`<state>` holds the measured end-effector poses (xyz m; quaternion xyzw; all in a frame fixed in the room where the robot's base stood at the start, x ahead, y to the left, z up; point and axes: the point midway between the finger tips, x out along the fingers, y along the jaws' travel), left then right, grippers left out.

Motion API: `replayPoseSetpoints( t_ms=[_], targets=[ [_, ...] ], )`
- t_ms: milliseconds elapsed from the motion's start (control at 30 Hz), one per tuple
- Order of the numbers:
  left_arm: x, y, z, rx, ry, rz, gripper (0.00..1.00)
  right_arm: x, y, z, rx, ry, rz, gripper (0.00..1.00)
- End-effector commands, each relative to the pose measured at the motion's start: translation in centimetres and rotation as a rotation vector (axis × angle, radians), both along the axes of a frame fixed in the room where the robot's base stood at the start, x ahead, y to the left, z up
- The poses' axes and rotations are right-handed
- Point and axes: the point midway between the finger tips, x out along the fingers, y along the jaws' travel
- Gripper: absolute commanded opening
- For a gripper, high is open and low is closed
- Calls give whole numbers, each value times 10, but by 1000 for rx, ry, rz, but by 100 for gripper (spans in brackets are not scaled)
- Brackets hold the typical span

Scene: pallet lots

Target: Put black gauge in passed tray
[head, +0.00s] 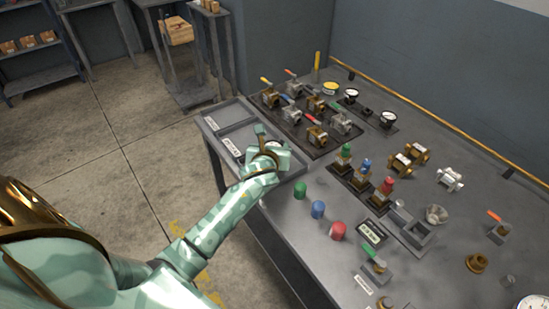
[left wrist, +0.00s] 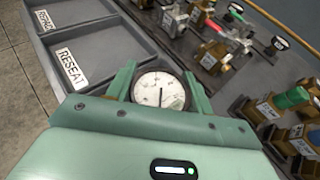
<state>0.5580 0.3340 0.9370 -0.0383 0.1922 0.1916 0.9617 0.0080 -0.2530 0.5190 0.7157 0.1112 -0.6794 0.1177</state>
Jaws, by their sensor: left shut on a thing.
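My left gripper (head: 268,146) is shut on a gauge (left wrist: 160,92) with a round white dial, seen between its two fingers in the left wrist view. What shows of the gauge's rim looks dark; its body is hidden. The gripper is over the near end of a grey divided tray (head: 244,102) at the table's left edge. Two other compartments look empty; in the left wrist view one bears a RESEAT label (left wrist: 70,68). The compartment by the gripper is largely covered by my arm, and I see no passed label. My right gripper is not in view.
Several valves (head: 317,134) stand on a dark board right of the tray. Other gauges (head: 388,119) lie behind them. Green, blue and red caps (head: 338,230) stand in front, near capped fittings (head: 382,194). The table's front left edge is close to my arm.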

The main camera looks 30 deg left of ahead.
Motion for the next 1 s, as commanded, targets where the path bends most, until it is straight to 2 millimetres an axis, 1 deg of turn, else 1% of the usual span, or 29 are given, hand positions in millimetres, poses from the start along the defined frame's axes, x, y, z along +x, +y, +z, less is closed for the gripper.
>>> replayPoseSetpoints(
  t_ms=[167,233,300,333,533,700,733,767,800,1000],
  targets=[
    [9,6,-14,0,-1,1,25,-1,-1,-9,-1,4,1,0],
    [8,5,-30,-4,2,0,25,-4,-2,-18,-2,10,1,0],
    [8,5,-41,-3,2,0,25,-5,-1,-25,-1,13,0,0],
    [8,5,-43,-4,2,-1,25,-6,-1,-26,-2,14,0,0],
    [8,5,-40,-1,-3,-2,25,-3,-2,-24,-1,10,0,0],
    [8,5,-43,1,-1,-2,25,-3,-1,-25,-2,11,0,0],
    [8,5,-44,1,-1,-2,55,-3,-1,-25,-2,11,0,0],
    [8,5,-44,1,-1,-2,63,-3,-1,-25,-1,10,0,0],
    [8,5,-43,1,-1,-2,74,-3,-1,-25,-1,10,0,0],
    [8,5,-43,0,-1,-2,74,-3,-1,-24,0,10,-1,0]
  ],
)
